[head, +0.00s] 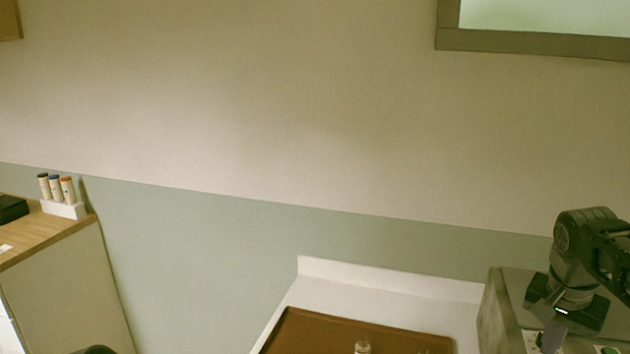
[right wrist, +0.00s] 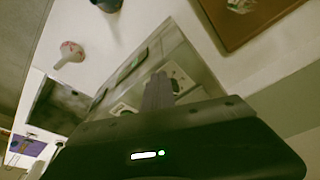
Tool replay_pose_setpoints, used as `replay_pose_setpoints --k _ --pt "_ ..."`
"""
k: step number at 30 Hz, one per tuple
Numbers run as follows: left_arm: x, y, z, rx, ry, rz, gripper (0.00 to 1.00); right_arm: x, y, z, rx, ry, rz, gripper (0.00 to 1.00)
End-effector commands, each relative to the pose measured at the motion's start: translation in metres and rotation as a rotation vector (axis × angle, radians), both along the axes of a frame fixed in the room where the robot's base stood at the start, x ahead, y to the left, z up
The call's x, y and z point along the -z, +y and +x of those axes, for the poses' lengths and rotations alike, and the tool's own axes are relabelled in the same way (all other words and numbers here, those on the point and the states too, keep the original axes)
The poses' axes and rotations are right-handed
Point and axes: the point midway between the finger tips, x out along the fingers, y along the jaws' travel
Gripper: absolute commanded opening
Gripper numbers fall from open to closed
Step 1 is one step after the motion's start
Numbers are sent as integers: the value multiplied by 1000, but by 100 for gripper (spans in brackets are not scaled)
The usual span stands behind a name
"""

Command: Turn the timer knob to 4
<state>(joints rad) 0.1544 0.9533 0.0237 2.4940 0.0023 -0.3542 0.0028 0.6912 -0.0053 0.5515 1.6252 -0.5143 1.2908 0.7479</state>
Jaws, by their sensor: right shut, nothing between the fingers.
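A grey box-shaped device (head: 497,312) stands at the lower right in the head view. In the right wrist view its front panel shows a pale dial (right wrist: 181,77) and a second pale dial (right wrist: 122,109). I cannot read any numbers, nor tell which dial is the timer knob. My right gripper (head: 552,338) hangs over the device's front. In the wrist view its fingers (right wrist: 158,90) are closed together, empty, and lie between the two dials in the picture. Whether they touch the panel cannot be told.
A brown tray (head: 345,333) lies on the white counter (head: 375,287) left of the device, with a clear glass bottle (head: 362,347) at its near part. A white rack (head: 65,210) with capped tubes stands on a wooden counter at the far left. A window frame (head: 530,43) is above.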

Motion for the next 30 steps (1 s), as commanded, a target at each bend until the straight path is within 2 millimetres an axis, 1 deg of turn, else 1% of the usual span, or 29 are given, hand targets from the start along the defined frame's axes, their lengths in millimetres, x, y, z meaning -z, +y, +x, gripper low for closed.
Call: replay_pose_setpoints --k 14,30 --pt "-1 0 0 -1 1 1 0 -1 0 3 0 -5 -2 0" --pt "-7 1 -1 -1 3 3 0 -2 11 13 -2 -6 -3 0"
